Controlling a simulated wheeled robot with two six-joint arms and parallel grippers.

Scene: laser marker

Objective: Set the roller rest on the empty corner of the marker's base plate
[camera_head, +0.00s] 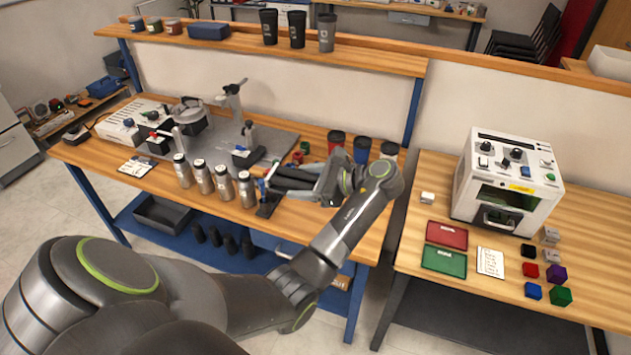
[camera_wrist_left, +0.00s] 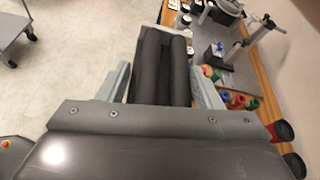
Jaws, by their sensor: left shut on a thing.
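The roller rest, a pair of dark parallel rollers (camera_wrist_left: 161,65), sits between the fingers of my left gripper (camera_wrist_left: 160,88), which is shut on it. In the head view the left gripper (camera_head: 303,186) holds the roller rest (camera_head: 290,178) over the front right part of the bench, right of the silver bottles. The marker's grey base plate (camera_head: 278,139) lies behind and to the left; it also shows in the wrist view (camera_wrist_left: 243,72). The marker's column and a black block (camera_head: 243,157) with a blue top stand on the plate. My right gripper is not in view.
Several silver bottles (camera_head: 203,177) stand along the bench's front edge. A white-and-black machine (camera_head: 508,180) and coloured blocks occupy the right table.

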